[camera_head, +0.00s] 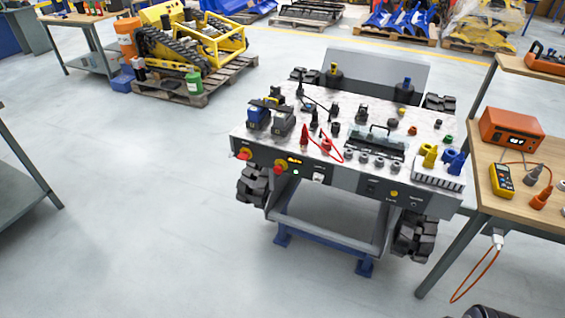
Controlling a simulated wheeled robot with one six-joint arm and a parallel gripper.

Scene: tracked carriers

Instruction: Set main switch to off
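A tracked carrier (345,190) with its deck open stands right of centre. Either could be the main switch; the labels and the knob positions are too small to read. My gripper does not show in this view.
A wooden-topped bench (500,210) with an orange device (511,130) and a yellow meter (502,180) stands close on the right. An orange cable (470,285) hangs from it. A grey table (22,190) is at the left edge. The floor (150,220) between is clear.

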